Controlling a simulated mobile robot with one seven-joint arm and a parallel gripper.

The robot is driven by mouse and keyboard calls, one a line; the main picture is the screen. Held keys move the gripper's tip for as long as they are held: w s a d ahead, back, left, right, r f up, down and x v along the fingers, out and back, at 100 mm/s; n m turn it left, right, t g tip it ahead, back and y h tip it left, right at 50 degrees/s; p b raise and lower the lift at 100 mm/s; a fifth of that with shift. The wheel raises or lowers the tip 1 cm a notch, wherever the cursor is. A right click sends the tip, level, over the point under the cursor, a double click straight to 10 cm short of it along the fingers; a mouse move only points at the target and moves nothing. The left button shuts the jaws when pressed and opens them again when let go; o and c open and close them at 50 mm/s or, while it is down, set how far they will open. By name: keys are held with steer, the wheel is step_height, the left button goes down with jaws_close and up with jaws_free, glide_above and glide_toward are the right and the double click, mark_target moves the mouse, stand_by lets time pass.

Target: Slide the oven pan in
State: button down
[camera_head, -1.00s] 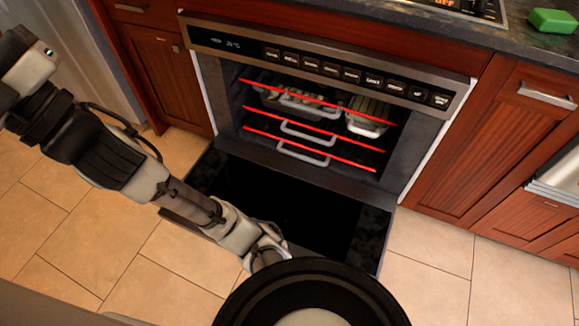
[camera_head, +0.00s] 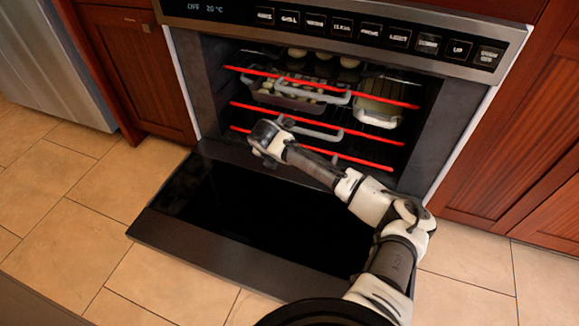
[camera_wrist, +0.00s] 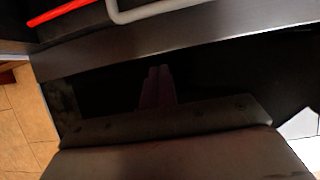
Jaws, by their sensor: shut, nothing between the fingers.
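The oven stands open, its door (camera_head: 250,215) folded down flat. Inside, a pan with food (camera_head: 285,98) and a grey front handle sits high at the left. A second dish (camera_head: 380,105) is beside it at the right. Another grey pan handle (camera_head: 325,134) shows lower, its pan mostly in shadow. My gripper (camera_head: 264,150) is at the oven mouth, left of centre, above the inner end of the door. In the wrist view its fingers (camera_wrist: 158,72) are together and empty over the dark door. A grey handle (camera_wrist: 165,8) crosses the top there, apart from the fingers.
Red rack edges (camera_head: 330,82) cross the oven front at several levels. The control panel (camera_head: 345,28) is above. Wooden cabinets (camera_head: 140,65) flank the oven. Tiled floor (camera_head: 65,215) is clear at the left.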

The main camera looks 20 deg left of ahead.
steer(key=b, duration=0.4)
glide_toward(290, 176)
steer(key=x, duration=0.3)
steer(key=shift+w+r, duration=0.1)
steer(key=shift+w, duration=0.2)
steer(key=shift+w+r+b, duration=0.25)
steer(key=shift+w+b, duration=0.45)
steer(key=shift+w, duration=0.55)
steer(key=shift+w+d+r, duration=0.1)
steer(key=shift+w+r, duration=0.15)
steer(key=shift+w, duration=0.5)
steer(key=shift+r, duration=0.1)
